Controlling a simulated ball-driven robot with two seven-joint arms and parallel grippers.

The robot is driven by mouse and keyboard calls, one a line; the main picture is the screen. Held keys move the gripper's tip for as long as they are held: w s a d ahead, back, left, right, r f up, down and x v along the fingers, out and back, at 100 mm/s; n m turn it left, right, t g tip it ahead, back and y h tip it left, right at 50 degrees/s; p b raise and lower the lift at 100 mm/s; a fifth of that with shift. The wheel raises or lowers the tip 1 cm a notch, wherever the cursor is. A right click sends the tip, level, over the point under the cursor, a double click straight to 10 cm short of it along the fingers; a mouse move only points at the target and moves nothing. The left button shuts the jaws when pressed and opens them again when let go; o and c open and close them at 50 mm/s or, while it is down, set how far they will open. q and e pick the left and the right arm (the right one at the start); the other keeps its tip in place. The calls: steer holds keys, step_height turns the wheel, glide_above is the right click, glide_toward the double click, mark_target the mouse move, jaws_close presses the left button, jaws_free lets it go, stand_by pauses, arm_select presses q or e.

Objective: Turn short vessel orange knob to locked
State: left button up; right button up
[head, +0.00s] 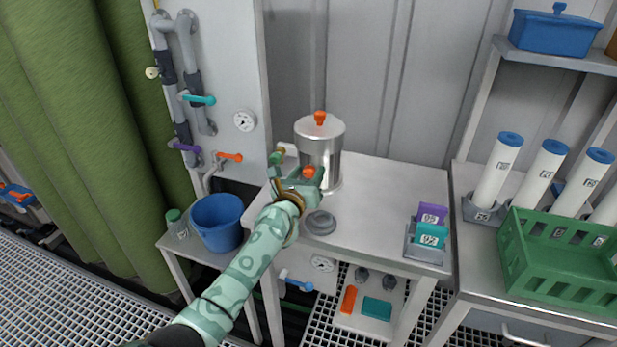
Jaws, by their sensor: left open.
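A short metal vessel (318,148) stands upright on the light bench, with an orange knob (320,118) on its lid. A second orange knob (309,172) shows low in front of the vessel. My left gripper (298,174) is open at the vessel's lower front left. The lower orange knob appears between or just beside its fingers; I cannot tell whether they touch it. The gripper hides part of the vessel's lower side. My right gripper is not in view.
A round grey lid (320,222) lies on the bench in front of the vessel. A holder with purple and teal cards (432,227) stands at right. A blue bucket (217,221) is at left, below wall pipes with coloured handles. A green crate (560,262) stands far right.

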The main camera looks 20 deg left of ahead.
arm_select(q)
steer(key=shift+w, duration=0.1)
steer(key=c, duration=0.9)
steer(key=shift+c, duration=0.5)
steer(key=shift+m, duration=0.3)
steer(key=m+p, duration=0.1)
steer(key=m, duration=0.2)
steer(key=shift+m, duration=0.3)
steer(key=m, duration=0.4)
steer(key=shift+p, duration=0.4)
steer(key=m+p, duration=0.1)
steer(key=m, duration=0.8)
steer(key=shift+f+m+p, duration=0.1)
steer(key=shift+m+p, duration=0.2)
steer(key=shift+p, duration=0.1)
